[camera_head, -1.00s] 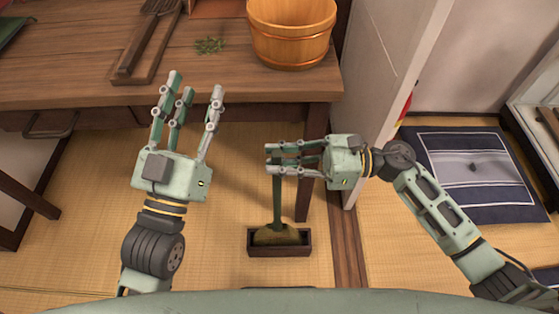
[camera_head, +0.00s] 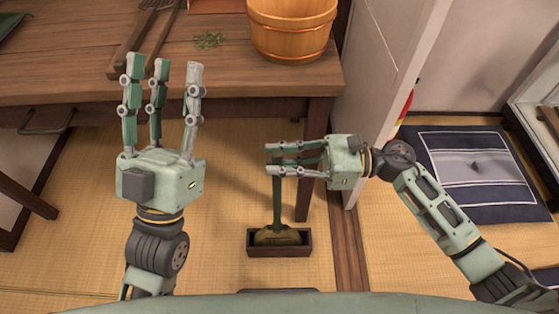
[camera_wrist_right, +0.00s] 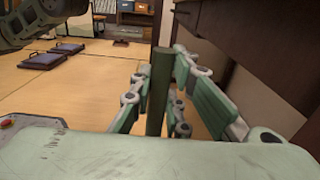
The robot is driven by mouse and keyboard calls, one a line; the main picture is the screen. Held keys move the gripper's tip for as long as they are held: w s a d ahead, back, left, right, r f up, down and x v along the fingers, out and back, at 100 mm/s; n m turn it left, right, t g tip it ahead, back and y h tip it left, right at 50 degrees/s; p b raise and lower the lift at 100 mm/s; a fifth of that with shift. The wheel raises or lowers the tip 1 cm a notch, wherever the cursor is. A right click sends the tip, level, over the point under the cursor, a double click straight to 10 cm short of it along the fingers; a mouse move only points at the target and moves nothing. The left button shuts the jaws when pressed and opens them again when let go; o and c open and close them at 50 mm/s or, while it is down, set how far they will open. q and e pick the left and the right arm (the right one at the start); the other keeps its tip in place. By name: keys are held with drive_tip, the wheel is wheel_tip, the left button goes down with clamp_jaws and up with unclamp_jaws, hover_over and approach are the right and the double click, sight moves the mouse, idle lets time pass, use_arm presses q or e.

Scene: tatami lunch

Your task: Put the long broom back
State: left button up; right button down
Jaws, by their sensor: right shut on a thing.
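The long broom (camera_head: 277,205) has a green handle and a yellowish-brown head. It stands upright with its head in a dark open wooden box (camera_head: 280,252) on the tatami, by the table leg. My right gripper (camera_head: 275,158) is shut around the upper part of the handle. The right wrist view shows the dark green handle (camera_wrist_right: 160,85) upright between the fingers. My left gripper (camera_head: 158,72) is open and empty, fingers pointing away, in front of the table edge. Whether the broom head touches the box floor is hidden.
A wooden table (camera_head: 200,75) stands at the back, bearing a wooden bucket (camera_head: 291,28), green sprigs (camera_head: 209,41) and a wooden tool at left. A pale wall panel (camera_head: 385,75) is right of it. A blue mat (camera_head: 475,170) lies beyond. Tatami left of the box is clear.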

idle(0.3)
drive_tip(key=c, duration=1.6)
unclamp_jaws()
drive_tip(key=shift+d, duration=0.1)
